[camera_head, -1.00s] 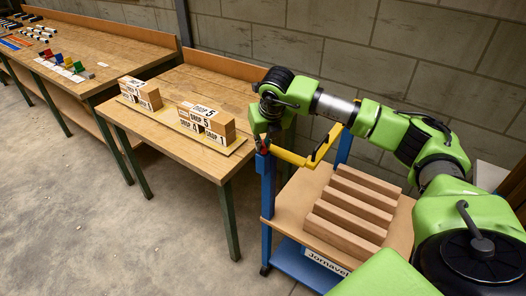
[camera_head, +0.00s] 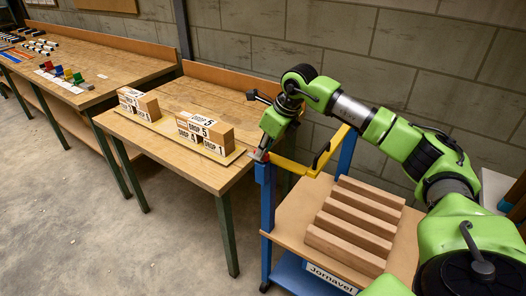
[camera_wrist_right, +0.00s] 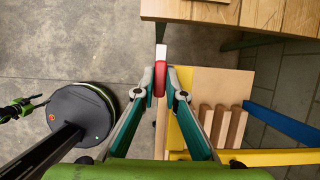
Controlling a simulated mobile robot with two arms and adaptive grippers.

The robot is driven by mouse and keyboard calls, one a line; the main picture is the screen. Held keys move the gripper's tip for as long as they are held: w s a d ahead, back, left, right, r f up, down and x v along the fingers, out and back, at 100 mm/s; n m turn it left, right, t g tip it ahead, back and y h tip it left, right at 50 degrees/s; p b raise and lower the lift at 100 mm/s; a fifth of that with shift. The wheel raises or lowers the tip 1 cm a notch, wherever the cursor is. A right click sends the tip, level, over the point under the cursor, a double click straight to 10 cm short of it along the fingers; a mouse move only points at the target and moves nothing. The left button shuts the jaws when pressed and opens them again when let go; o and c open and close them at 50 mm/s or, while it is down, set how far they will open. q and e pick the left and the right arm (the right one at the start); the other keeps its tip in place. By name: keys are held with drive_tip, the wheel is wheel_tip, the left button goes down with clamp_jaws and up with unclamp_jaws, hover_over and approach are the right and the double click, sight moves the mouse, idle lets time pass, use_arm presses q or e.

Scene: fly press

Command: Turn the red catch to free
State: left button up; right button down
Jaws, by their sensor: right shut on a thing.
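The red catch (camera_wrist_right: 160,78) shows between the fingertips of my right gripper (camera_wrist_right: 160,85) in the wrist view. A pale metal tongue (camera_wrist_right: 161,52) sticks out of it towards the wooden table edge. My right gripper is shut on the catch, one finger on each side. In the head view, the gripper (camera_head: 262,150) is at the top of the cart's blue post, beside the yellow bar (camera_head: 290,166); only a small red bit of the catch shows there. My left gripper is in neither view.
The cart (camera_head: 285,222) carries several wooden bars (camera_head: 352,220) on its top. The wooden table (camera_head: 190,165) with lettered blocks (camera_head: 204,132) stands close to the left of the gripper. A block wall stands behind. The floor (camera_head: 90,230) at left is clear.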

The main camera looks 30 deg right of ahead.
idle(0.5)
drive_tip(key=c, duration=2.1)
unclamp_jaws()
drive_tip(key=v, duration=1.2)
